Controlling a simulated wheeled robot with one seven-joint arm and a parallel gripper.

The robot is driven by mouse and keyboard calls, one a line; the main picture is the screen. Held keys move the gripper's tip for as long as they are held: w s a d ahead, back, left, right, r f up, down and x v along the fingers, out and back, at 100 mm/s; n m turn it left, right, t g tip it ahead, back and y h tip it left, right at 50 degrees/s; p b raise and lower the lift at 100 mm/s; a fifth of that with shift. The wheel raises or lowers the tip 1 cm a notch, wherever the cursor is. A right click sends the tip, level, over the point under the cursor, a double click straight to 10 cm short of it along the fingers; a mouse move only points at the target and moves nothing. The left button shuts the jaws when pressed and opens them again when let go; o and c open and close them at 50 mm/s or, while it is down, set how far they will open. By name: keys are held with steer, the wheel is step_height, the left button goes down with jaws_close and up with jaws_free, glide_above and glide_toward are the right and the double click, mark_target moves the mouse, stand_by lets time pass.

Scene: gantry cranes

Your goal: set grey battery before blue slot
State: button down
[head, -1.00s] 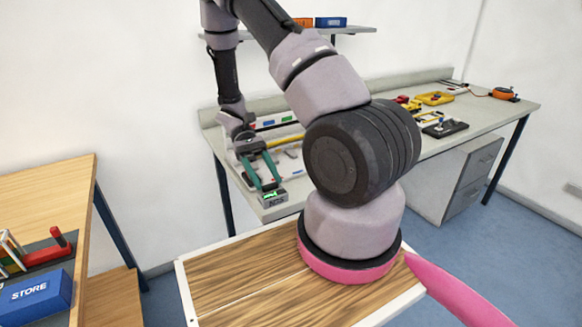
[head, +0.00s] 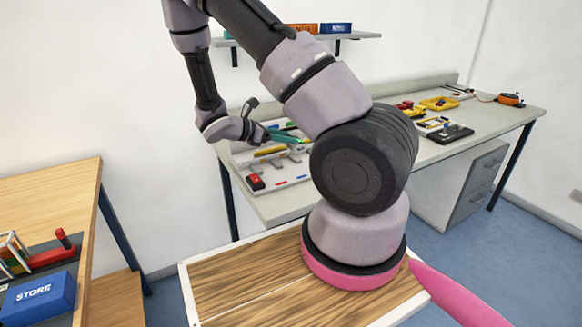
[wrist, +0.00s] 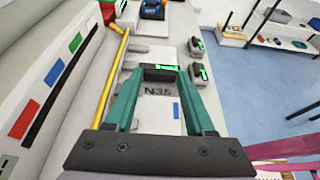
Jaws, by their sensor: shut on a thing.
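My gripper (wrist: 161,72) has teal fingers and is shut on the grey battery (wrist: 158,91), which has a green display on its end and the marking N35. In the head view my gripper (head: 305,140) reaches over the white board (head: 285,180) on the bench, and my arm hides the battery. In the wrist view, a blue mark (wrist: 54,72) sits on the pale panel at left, between a red mark and a green one. I cannot tell the battery's height above the board.
A yellow bar (wrist: 112,75) runs along the board left of my gripper. Two dark units with green displays (wrist: 196,45) stand at right. A blue block (wrist: 153,9) lies ahead.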

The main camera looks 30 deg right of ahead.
step_height(320, 180, down, 8)
steer(key=shift+f, duration=0.15)
stand_by(0.3)
steer(key=shift+c, duration=1.3)
jaws_free()
steer(key=shift+f, duration=0.15)
